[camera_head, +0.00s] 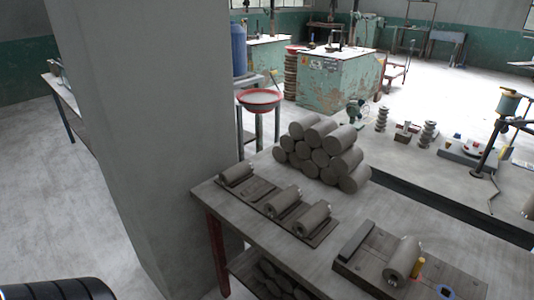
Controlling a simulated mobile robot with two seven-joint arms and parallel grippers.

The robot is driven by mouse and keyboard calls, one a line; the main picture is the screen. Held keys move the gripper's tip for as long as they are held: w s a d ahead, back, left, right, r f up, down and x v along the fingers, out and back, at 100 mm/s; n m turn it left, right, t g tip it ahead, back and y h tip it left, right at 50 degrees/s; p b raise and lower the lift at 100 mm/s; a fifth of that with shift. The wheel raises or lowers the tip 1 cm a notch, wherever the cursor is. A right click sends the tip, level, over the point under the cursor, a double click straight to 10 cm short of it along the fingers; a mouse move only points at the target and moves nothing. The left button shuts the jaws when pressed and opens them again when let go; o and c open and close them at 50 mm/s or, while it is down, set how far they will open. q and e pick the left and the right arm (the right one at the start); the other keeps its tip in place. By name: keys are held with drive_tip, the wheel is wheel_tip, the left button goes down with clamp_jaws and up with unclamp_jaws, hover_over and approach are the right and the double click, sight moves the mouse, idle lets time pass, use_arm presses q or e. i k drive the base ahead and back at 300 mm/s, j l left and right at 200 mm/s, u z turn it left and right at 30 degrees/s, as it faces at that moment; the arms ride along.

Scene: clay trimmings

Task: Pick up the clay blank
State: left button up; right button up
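Grey clay cylinders lie on the worktable (375,215). Several are stacked in a pile (322,155) at the table's back. Three more, one of them this clay blank (313,217), lie on their sides in a row on a long dark board (257,189) at the left. A single clay blank (403,260) lies on its side on a wooden board (452,279) near the front right. I cannot tell which one the task means. Neither of my grippers shows in this view.
A broad grey pillar (140,140) stands left of the table. More cylinders (282,280) lie on a lower shelf. The table's front middle is clear.

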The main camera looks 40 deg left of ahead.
sight(231, 175)
drive_tip(key=u, duration=1.55)
